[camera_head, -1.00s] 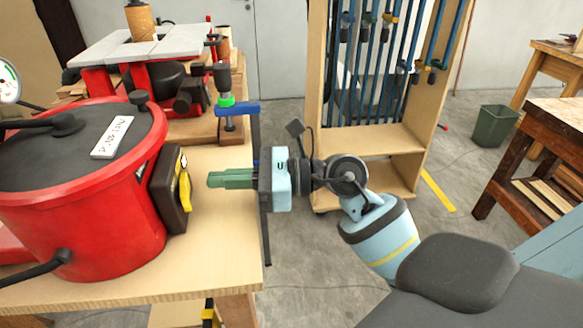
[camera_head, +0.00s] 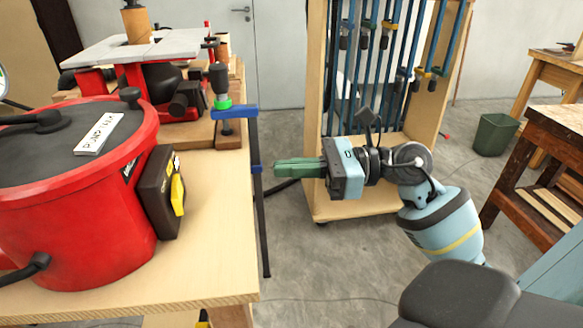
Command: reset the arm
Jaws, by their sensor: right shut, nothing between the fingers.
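My right gripper (camera_head: 280,168) is shut and empty, its green fingers pointing left. It is in the open space to the right of the workbench (camera_head: 215,255), in front of the clamp rack. My right arm reaches in from the lower right. A red pot (camera_head: 90,220) with a dark lid stands on the bench, with a black box with a yellow switch (camera_head: 177,194) on its right side. My left gripper is not in view.
The wooden clamp rack (camera_head: 345,208) stands behind my gripper. A green bin (camera_head: 495,134) and a brown bench (camera_head: 560,130) are at right. Grey floor lies open between.

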